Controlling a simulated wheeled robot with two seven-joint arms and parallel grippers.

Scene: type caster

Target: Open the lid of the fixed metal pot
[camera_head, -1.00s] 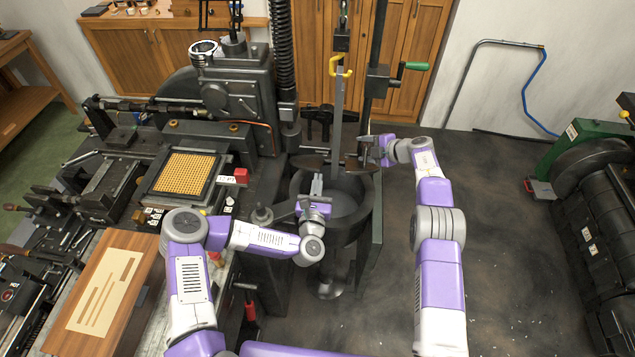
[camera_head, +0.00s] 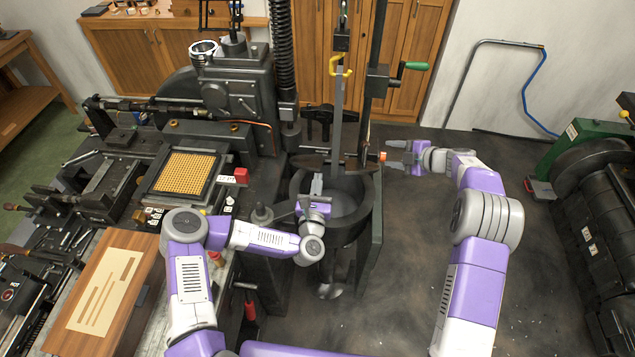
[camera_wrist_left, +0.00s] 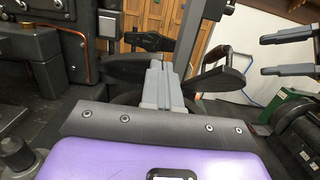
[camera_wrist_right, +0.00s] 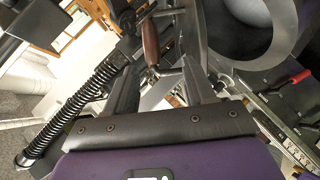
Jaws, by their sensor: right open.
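The dark metal pot (camera_head: 361,226) stands at the centre of the head view, its grey inside partly visible. Dark lid plates (camera_head: 312,161) show as a thin strip along its far rim, either side of an upright bar; in the left wrist view they (camera_wrist_left: 217,80) flank my fingers. A handle with an orange-brown end (camera_head: 383,156) sticks out to the right; its brown grip shows in the right wrist view (camera_wrist_right: 150,44). My right gripper (camera_head: 393,155) is open and empty, just right of the handle end. My left gripper (camera_head: 316,184) is over the pot, fingers together, with nothing visible between them.
An upright post with a green-handled crank (camera_head: 414,66) and a yellow hook (camera_head: 341,68) rise behind the pot. The casting machine (camera_head: 240,95) and a type tray (camera_head: 183,174) lie left. Floor right of the pot is clear up to a green and black machine (camera_head: 590,165).

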